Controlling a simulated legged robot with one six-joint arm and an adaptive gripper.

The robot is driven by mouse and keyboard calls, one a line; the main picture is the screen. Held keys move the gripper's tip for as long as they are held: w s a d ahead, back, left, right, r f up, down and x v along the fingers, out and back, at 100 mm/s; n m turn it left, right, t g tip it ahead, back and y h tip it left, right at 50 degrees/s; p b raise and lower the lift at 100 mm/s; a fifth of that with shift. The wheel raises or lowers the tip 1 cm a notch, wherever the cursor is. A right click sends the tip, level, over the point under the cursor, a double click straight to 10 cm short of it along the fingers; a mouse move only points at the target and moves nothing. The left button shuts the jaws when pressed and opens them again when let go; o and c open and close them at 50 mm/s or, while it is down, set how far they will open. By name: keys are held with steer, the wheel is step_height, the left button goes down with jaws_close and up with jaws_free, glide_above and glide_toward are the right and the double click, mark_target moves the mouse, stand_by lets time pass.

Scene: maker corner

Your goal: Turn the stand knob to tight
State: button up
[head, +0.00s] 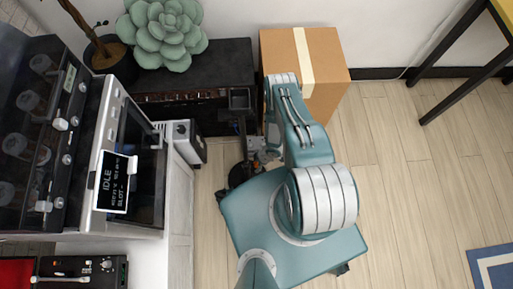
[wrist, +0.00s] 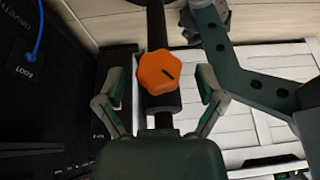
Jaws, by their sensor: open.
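The orange lobed stand knob (wrist: 158,72) sits on a dark upright post (wrist: 156,25) in the middle of the wrist view. A short dark mark lies on its face, slanting right of centre. My gripper (wrist: 161,86) is open, with one finger on each side of the knob. Gaps show between the fingers and the knob, so neither appears to touch it. In the head view my gripper (head: 256,150) is small and partly hidden by my arm, near a round black stand base (head: 240,174). I cannot make out the knob there.
A machine with an IDLE screen (head: 117,182) stands at the left. A dark cabinet (head: 215,70) with a succulent (head: 163,32) on it and a cardboard box (head: 322,62) stand behind. Wooden floor (head: 420,190) is clear at the right. A blue cable (wrist: 40,35) shows in the wrist view.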

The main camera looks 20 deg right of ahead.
steer(key=shift+d+f, duration=0.1)
steer(key=shift+d, duration=0.05)
steer(key=c, duration=1.2)
steer(key=shift+o, duration=0.2)
steer(key=shift+w+m+g+y, duration=0.2)
steer(key=shift+g+y, duration=0.15)
steer(key=shift+g, duration=0.5)
steer(key=shift+w+m+g+y, duration=0.1)
steer(key=shift+m+g+y, duration=0.15)
steer(key=shift+g, duration=0.65)
steer(key=shift+w+m+g+y, duration=0.15)
steer(key=shift+g+y, duration=0.25)
steer(key=shift+g, duration=0.45)
steer(key=o, duration=1.2)
steer(key=shift+c, duration=0.2)
steer(key=shift+s, duration=0.1)
steer(key=v, duration=1.1)
steer(key=shift+d+r, duration=0.2)
steer(key=shift+r, duration=0.15)
